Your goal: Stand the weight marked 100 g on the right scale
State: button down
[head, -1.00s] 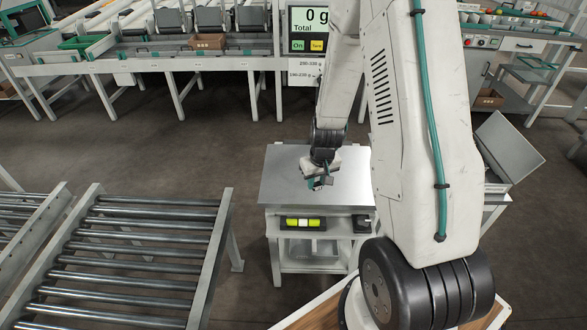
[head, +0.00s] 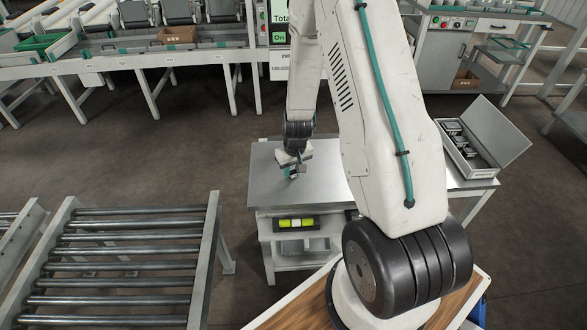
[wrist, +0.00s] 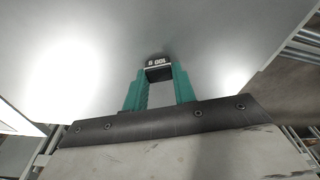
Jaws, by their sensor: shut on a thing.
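My gripper (head: 293,174) is over the bare metal plate of a scale (head: 265,184). In the wrist view my gripper (wrist: 159,84) has its green fingers shut on a small dark weight (wrist: 158,62). Its top label reads 100 g, upside down in that view. The weight looks upright, with the plate (wrist: 215,40) behind it. I cannot tell whether its base touches the plate. The scale's front carries a lit yellow-green panel (head: 296,223).
An open case (head: 480,172) with several dark weights stands to the right, its lid raised. A roller conveyor (head: 125,265) is at the left. A sorting line (head: 150,62) runs along the back. Bare floor lies between.

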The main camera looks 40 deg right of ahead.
jog(key=c, duration=1.1)
grip_release()
jog(key=shift+f, duration=0.1)
jog(key=shift+c, duration=0.2)
jog(key=s+a+r, duration=0.2)
jog(key=a+r, duration=0.1)
jog(key=r, duration=0.8)
jog(key=s+a+r, duration=0.3)
jog(key=r, duration=0.9)
jog(key=s+a+r+n, duration=0.1)
jog(key=s+a+r, duration=0.4)
jog(key=s, duration=0.6)
jog(key=s+a+r+n, duration=0.1)
jog(key=s+a+r, duration=0.4)
jog(key=s+r, duration=0.5)
jog(key=shift+s+a+r+g, duration=0.15)
jog(key=shift+s+r+g, duration=0.15)
jog(key=shift+s, duration=0.3)
